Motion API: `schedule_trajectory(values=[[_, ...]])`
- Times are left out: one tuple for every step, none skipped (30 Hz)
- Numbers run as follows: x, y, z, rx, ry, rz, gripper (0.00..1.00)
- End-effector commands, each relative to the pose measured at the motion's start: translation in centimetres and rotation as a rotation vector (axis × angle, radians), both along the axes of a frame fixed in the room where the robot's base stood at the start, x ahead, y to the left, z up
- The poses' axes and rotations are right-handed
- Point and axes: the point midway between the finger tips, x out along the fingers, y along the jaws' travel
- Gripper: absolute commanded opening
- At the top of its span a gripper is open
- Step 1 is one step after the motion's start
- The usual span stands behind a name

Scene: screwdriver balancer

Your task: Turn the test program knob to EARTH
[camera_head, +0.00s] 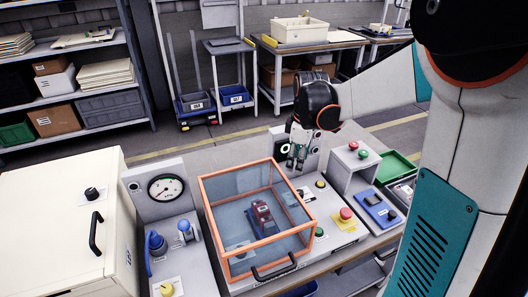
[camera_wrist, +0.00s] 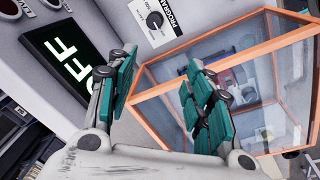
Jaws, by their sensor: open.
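The test program knob (camera_wrist: 155,20) is a small dark round knob on a white label plate at the top of the wrist view. The plate carries black lettering, of which "PROGRAM" is partly readable. Which position the knob points at is too small to tell. My gripper (camera_wrist: 162,62) is open and empty, with its teal fingers apart below the knob and not touching it. In the head view my gripper (camera_head: 297,155) hangs behind the orange-framed clear box, in front of a pale upright panel. I cannot make out the knob there.
The orange-framed clear box (camera_head: 208,210) stands close in front of my gripper, with a dark red device (camera_head: 264,218) inside. A dark display (camera_wrist: 68,62) reading "OFF" is left of the knob. A red button (camera_head: 346,213) and a gauge (camera_head: 166,187) are on the bench.

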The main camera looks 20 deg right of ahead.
Motion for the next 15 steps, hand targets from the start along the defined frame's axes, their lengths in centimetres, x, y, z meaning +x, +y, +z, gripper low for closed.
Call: schedule_trajectory(values=[[0.3, -1.0, -0.8, -0.009, 0.02, 0.036, 0.47], [0.4, -1.5, -1.2, -0.015, 0.032, 0.057, 0.47], [0.4, -2.0, -1.7, -0.021, 0.046, 0.084, 0.47], [0.4, -2.3, -2.1, -0.024, 0.054, 0.1, 0.47], [0.4, -2.5, -2.3, -0.026, 0.061, 0.112, 0.47], [0.5, -2.8, -2.6, -0.028, 0.069, 0.127, 0.47], [0.5, -2.9, -2.8, -0.029, 0.074, 0.135, 0.47], [0.4, -3.0, -3.0, -0.03, 0.076, 0.14, 0.47], [0.4, -3.1, -3.2, -0.031, 0.078, 0.146, 0.47], [0.4, -3.1, -3.4, -0.031, 0.079, 0.149, 0.47], [0.4, -3.1, -3.7, -0.031, 0.079, 0.15, 0.47], [0.5, -3.2, -4.0, -0.031, 0.079, 0.15, 0.47], [0.5, -3.2, -4.4, -0.031, 0.079, 0.149, 0.47], [0.5, -3.2, -4.8, -0.031, 0.079, 0.149, 0.47], [0.5, -3.2, -5.5, -0.031, 0.079, 0.149, 0.47]])
